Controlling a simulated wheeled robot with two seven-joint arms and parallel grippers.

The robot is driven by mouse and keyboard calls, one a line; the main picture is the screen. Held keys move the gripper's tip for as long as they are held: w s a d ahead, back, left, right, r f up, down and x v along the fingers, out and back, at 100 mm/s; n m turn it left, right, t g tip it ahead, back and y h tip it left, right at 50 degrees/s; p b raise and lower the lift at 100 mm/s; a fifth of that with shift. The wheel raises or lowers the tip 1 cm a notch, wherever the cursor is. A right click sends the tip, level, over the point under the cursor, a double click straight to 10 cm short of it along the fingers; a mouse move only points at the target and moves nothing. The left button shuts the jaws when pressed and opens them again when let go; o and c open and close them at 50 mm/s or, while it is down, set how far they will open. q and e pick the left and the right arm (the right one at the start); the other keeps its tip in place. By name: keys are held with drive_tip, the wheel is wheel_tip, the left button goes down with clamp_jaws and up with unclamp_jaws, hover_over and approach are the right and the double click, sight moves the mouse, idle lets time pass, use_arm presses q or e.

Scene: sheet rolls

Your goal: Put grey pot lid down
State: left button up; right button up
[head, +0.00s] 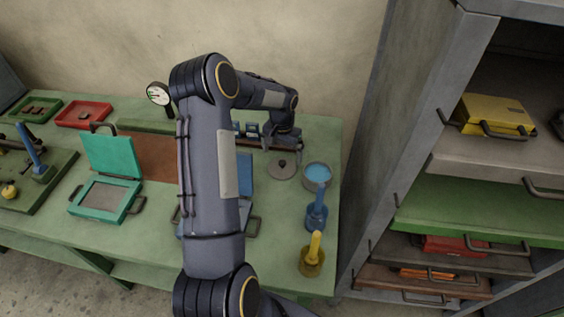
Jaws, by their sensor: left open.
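The grey pot lid (283,168) lies flat on the green table, with its small dark knob upward. It is near the table's right end. My left gripper (284,146) is open, just behind and above the lid in this view. Its fingers look clear of the knob, though the exact gap is hard to tell. A round grey pot (305,181) with blue contents stands uncovered just right of the lid. My right gripper is not in view.
A blue-handled tool in a blue holder (316,218) and a yellow one (312,262) stand in front of the pot. A teal hinged case (105,200) lies open at left. A grey shelf rack (415,150) stands close at right. My arm hides the table's middle.

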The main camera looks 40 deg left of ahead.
use_arm(q)
drive_tip(key=s+d+r+t, duration=0.1)
drive_tip(key=s+d+r, duration=0.3)
drive_tip(key=r, duration=0.5)
drive_tip(key=s+d+r+t, duration=0.1)
drive_tip(key=s+d+r, duration=0.3)
drive_tip(key=r, duration=0.5)
drive_tip(key=s+d+t+h, duration=0.1)
drive_tip(key=s+d+h, duration=0.1)
drive_tip(key=s+d, duration=0.5)
drive_tip(key=s+d+t+h, duration=0.1)
drive_tip(key=s+d+t, duration=0.1)
drive_tip(key=s+d, duration=0.5)
drive_tip(key=s, duration=0.5)
drive_tip(key=shift+r+t+h+b, duration=0.3)
drive_tip(key=shift+r+h+b, duration=0.05)
drive_tip(key=shift+r+h, duration=0.05)
drive_tip(key=shift+m, duration=0.3)
drive_tip(key=shift+c, duration=0.4)
